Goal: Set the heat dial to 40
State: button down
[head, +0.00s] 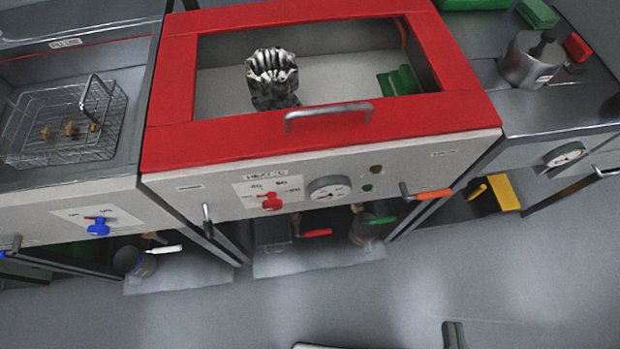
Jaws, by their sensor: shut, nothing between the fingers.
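The red dial (270,202) is on a white plate (244,189) on the front panel of the red-lidded machine (165,128). A small label above it (266,174) appears to read as heat, but the print is blurred. Small scale marks surround the dial's upper side; one at upper left looks like 40. The dial's exact setting is too small to tell. My gripper is not clearly seen; only small cut-off pieces show at the bottom edge, and I cannot tell what they are.
A round gauge (329,190) sits right of the dial, and an orange-handled lever (433,194) projects farther right. The lid handle (329,114) projects above. A blue dial (98,228) is on the left machine. The floor in front (400,290) is mostly clear.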

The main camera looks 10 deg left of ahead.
aim_at(273, 203)
jog(key=u, duration=0.8)
jog(key=k+l+u, duration=0.15)
jog(key=l+u, duration=0.15)
jog(key=u, duration=0.15)
jog(key=k+l+u, duration=0.15)
jog(key=l+u, duration=0.25)
jog(key=j, duration=0.1)
